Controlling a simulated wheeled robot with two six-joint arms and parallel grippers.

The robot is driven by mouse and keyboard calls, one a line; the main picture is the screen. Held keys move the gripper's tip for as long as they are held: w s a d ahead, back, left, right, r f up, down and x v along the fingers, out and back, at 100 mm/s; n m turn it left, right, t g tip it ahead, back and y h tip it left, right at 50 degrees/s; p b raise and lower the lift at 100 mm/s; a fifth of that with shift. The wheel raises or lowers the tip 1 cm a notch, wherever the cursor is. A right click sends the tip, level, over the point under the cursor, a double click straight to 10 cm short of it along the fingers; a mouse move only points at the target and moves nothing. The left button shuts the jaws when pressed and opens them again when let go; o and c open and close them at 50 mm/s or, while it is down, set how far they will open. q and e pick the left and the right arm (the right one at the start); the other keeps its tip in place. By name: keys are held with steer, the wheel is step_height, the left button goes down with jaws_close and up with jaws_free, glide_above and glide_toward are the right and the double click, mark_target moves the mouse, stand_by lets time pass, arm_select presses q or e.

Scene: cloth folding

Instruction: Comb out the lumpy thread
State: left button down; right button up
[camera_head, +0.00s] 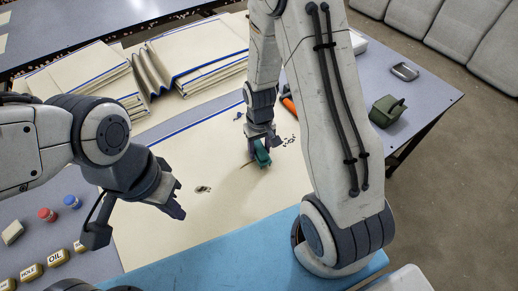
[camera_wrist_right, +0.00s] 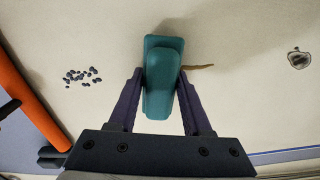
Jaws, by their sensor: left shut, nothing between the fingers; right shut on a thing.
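A cream cloth (camera_head: 170,235) with a blue stripe lies flat on the table. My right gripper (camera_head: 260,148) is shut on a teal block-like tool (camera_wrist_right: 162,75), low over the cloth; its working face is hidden. In the right wrist view, a short brown thread-like strand (camera_wrist_right: 198,67) sticks out beside the tool; how far it runs under the tool is hidden. A small dark ragged spot (camera_head: 203,189) is on the cloth, between my two grippers. Small dark bits (camera_wrist_right: 80,76) lie scattered on the tool's other side. My left gripper (camera_head: 176,203) is shut and empty above the cloth's left part.
Folded cloth stacks (camera_head: 205,50) stand at the back. An orange-handled thing (camera_head: 289,108) lies behind my right arm. A green container (camera_head: 387,111) and a small tray (camera_head: 405,71) are at the right. Labelled blocks, one reading OIL (camera_head: 58,258), and red (camera_head: 46,214) and blue (camera_head: 72,202) items sit front left.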

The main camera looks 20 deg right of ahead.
mark_target(248, 165)
steer(key=shift+f, duration=0.35)
